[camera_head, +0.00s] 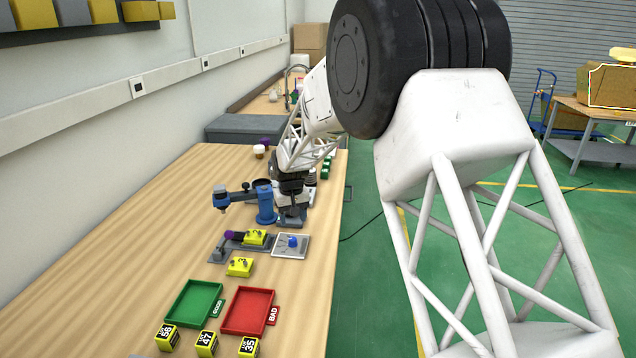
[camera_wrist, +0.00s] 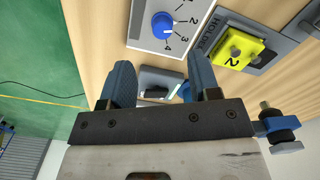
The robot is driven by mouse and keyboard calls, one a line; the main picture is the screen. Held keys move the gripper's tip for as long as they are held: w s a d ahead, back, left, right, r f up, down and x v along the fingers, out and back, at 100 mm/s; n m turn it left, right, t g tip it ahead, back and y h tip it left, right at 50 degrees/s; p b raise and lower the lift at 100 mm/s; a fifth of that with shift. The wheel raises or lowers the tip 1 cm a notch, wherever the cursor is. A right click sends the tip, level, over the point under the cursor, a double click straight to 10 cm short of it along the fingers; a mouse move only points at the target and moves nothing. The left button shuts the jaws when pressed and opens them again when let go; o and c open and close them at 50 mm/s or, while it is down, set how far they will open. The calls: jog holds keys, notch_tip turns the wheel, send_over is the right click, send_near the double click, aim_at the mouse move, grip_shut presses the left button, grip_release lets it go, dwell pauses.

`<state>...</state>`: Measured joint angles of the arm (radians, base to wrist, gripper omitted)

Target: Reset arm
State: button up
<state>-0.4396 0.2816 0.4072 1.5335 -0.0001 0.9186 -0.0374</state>
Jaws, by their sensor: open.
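My gripper (camera_wrist: 161,78) is open in the wrist view, with its two blue-grey fingers apart and pointing over the wooden table. A small grey-and-white object with dark edges (camera_wrist: 160,82) shows behind the gap between the fingers; I cannot tell what it is. In the head view my arm reaches over the table's right side. The gripper end is low beside the blue stand (camera_head: 265,204), and its fingers are hard to make out there. The dial panel (camera_head: 276,248) with its blue knob (camera_wrist: 163,25) lies just in front of the gripper.
A holder (camera_wrist: 285,51) carries yellow block 2 (camera_head: 255,238). Yellow block 3 (camera_head: 239,266) lies nearer. The green GOOD tray (camera_head: 193,303), red BAD tray (camera_head: 247,312) and yellow numbered blocks (camera_head: 207,344) are in front. A grey box (camera_head: 248,128) stands behind. The table's left side is clear.

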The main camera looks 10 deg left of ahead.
jog(key=s+d+r+m+t, duration=0.1)
jog(key=s+d+r, duration=0.85)
jog(key=d, duration=0.25)
jog(key=s+d+r+m, duration=0.2)
jog(key=s+d+r, duration=0.7)
jog(key=s+d, duration=0.25)
jog(key=s+d+m, duration=0.1)
jog(key=s+d, duration=0.3)
jog(key=s, duration=0.5)
jog(key=s+d+t, duration=0.1)
jog(key=s+d, duration=0.4)
jog(key=s, duration=0.5)
jog(key=s+d+m, duration=0.1)
jog(key=s+d, duration=0.4)
jog(key=s, duration=0.4)
jog(key=shift+s+f+m+t, duration=0.25)
jog(key=shift+f+m+t, duration=0.05)
jog(key=shift+f, duration=0.05)
